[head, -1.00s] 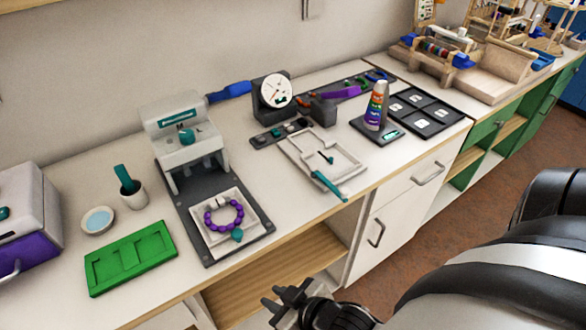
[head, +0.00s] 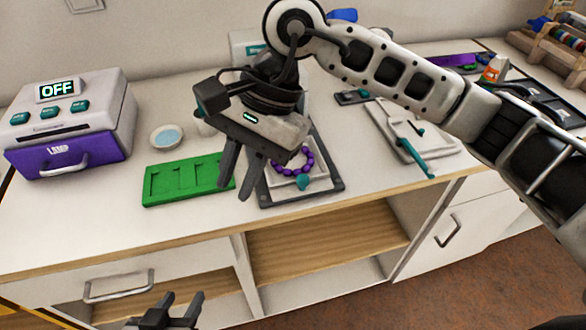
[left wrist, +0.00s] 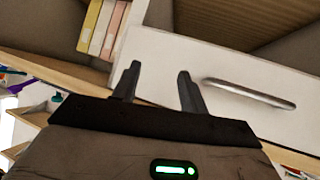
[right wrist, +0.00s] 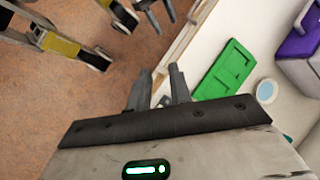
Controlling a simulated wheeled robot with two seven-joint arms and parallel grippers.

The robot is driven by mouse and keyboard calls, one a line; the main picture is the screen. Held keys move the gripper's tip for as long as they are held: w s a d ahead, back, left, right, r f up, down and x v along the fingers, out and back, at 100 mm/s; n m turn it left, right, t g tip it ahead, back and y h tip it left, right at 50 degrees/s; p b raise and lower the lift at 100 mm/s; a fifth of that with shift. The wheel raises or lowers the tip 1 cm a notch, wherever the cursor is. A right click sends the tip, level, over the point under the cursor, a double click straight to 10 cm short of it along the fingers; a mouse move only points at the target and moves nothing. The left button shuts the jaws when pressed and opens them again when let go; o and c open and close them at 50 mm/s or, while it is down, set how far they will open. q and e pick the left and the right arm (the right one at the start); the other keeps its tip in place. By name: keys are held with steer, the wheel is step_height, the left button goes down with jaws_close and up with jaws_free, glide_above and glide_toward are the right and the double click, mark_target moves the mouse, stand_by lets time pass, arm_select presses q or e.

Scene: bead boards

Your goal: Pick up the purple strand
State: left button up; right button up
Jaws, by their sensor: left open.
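The purple strand (head: 309,157) is a ring of round beads with a teal piece (head: 303,182) at its front. It lies on a pale square tray in the dark base of a press on the counter. My right gripper (head: 233,193) hangs above the counter, left of the strand, fingers down, apart and empty; its arm and hand hide most of the press. My left gripper (head: 183,300) is low in front of the counter, open and empty, and faces a drawer front in the left wrist view (left wrist: 160,82). Neither wrist view shows the strand.
A green board (head: 185,181) lies left of the strand, with a small bowl (head: 167,136) behind it. A white box with a purple drawer (head: 68,157) stands at far left. A white tray with a teal handle (head: 415,156) lies to the right. Open shelves (head: 325,240) are below.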

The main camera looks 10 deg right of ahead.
steer(key=w+d+r+n+t+h+b, duration=0.1)
steer(key=w+d+r+t+h, duration=0.35)
steer(key=w+d+h, duration=0.5)
steer(key=y, duration=0.3)
glide_toward(310, 162)
steer(key=shift+x, duration=0.85)
steer(key=shift+t, duration=0.25)
steer(key=shift+p+x, duration=0.6)
steer(key=shift+x, duration=2.6)
steer(key=shift+s, duration=0.1)
jaws_close()
